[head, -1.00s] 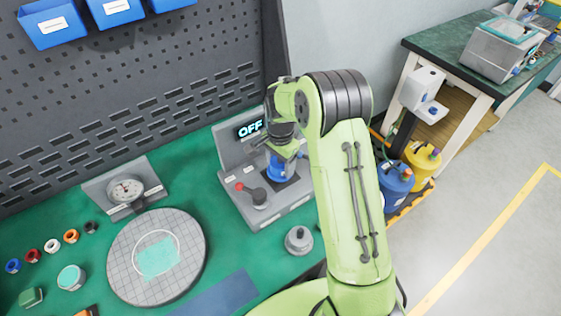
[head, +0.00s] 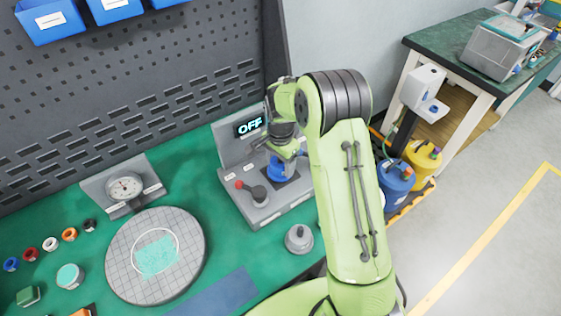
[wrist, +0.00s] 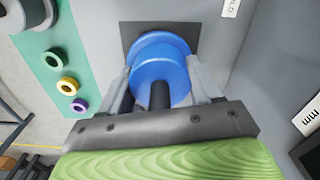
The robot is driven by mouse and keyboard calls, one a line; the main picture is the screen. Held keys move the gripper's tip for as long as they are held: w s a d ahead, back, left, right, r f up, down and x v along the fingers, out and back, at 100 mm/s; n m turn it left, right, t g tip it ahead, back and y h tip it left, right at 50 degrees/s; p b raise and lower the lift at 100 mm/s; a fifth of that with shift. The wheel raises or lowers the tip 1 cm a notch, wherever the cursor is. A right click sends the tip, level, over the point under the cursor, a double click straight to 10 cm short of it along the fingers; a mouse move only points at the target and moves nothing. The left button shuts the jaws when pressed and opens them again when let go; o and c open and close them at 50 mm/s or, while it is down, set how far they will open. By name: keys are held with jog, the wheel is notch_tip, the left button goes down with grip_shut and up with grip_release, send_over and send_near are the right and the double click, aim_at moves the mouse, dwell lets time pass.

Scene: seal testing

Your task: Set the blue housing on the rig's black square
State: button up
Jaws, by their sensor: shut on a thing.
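The blue housing (wrist: 160,68) is a round, stepped blue part with a dark post or bore in its middle. My gripper (wrist: 163,90) is shut on it, with one finger on each side, in the wrist view. The housing also shows in the head view (head: 277,170), low over the rig. The rig (head: 262,205) is grey with an OFF display and a red-knobbed lever. Its black square (wrist: 129,35) shows around the housing, which covers much of it. The square also shows in the head view (head: 290,179). I cannot tell whether the housing touches it.
A grey metal part (head: 299,239) stands on the green bench in front of the rig. A round gridded plate (head: 190,262) and a dial gauge (head: 125,188) lie to the left. Coloured rings sit in a row at the far left.

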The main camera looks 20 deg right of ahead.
jog(key=shift+f+b, duration=0.3)
jog(key=shift+f, duration=0.05)
dwell(0.7)
jog(key=o, duration=1.6)
jog(key=shift+o, duration=0.2)
notch_tip(320, 180, up, 9)
jog(key=p, duration=0.7)
jog(key=shift+r, duration=0.15)
jog(key=shift+f, duration=0.2)
jog(key=shift+r, duration=0.15)
